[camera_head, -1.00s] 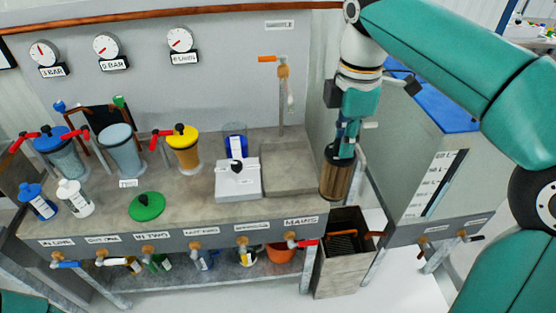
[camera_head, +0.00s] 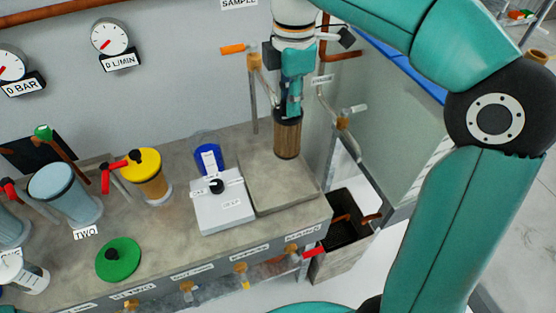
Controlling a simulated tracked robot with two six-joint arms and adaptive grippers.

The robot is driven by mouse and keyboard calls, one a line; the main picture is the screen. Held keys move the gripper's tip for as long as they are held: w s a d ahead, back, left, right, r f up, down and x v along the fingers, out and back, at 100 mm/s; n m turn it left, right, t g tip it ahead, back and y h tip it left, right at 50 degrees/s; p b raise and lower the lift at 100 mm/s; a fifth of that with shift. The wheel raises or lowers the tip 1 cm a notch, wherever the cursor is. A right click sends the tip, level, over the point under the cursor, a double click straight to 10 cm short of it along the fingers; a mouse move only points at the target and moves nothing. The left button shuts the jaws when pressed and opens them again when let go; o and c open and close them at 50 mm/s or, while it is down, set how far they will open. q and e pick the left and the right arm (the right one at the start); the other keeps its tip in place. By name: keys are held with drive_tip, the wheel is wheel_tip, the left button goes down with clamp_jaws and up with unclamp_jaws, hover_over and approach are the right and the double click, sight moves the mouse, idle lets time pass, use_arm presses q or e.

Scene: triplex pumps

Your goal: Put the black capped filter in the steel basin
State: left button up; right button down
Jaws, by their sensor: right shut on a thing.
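The black capped filter (camera_head: 287,138), a brown pleated cylinder with a dark top, hangs upright from my right gripper (camera_head: 290,106). That gripper is shut on its top end. The filter's lower end shows in front of the back right part of the steel basin (camera_head: 272,190), a grey square area on the bench below the tap. I cannot tell whether the filter touches the basin floor. The basin looks empty otherwise. My left gripper is not in view.
A white box with a black knob (camera_head: 222,202) stands just left of the basin, with a blue-labelled clear container (camera_head: 209,154) behind it. The tap (camera_head: 253,65) rises behind the basin. A yellow-topped housing (camera_head: 146,176) and green lid (camera_head: 119,259) are further left. An open bin (camera_head: 345,235) stands right.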

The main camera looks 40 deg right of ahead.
sight(286, 120)
drive_tip(key=f, duration=0.4)
drive_tip(key=f+b, duration=0.1)
drive_tip(key=f, duration=0.7)
drive_tip(key=shift+w+a+f, duration=0.25)
drive_tip(key=shift+f, duration=0.15)
drive_tip(key=shift+f+b, duration=0.3)
drive_tip(key=shift+f, duration=2)
drive_tip(key=c, duration=1.1)
unclamp_jaws()
drive_tip(key=shift+c, duration=0.2)
wheel_tip(286, 120, up, 12)
drive_tip(key=shift+r+p, duration=0.1)
drive_tip(key=shift+p, duration=0.5)
